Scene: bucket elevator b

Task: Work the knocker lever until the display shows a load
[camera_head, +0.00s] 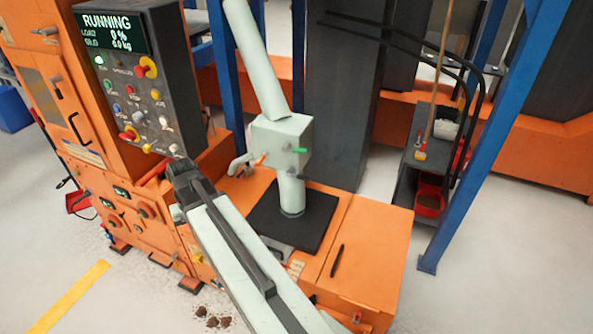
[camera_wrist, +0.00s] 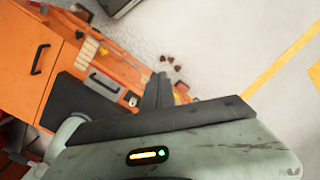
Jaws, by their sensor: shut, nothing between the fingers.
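The display (camera_head: 112,33) on the dark control panel reads RUNNING, with load 0 % and silo 0.0 kg. A pale grey-green box (camera_head: 282,142) on a round pipe stands on a black plate. A curved grey handle (camera_head: 238,165) and a small orange-tipped lever (camera_head: 261,159) show on its left, with a green-tipped lever (camera_head: 298,151) on its front. I cannot tell which is the knocker lever. My gripper (camera_head: 181,166) is shut and empty, left of the box and just below the control panel in the picture. Its dark fingers (camera_wrist: 159,88) also show in the wrist view.
The orange machine housing (camera_head: 365,255) carries a black handle (camera_head: 337,260). Blue posts (camera_head: 480,130) stand to the right and behind. A dark shelf (camera_head: 408,165) holds a red bin (camera_head: 430,200). Brown clumps (camera_head: 212,320) lie on the pale floor.

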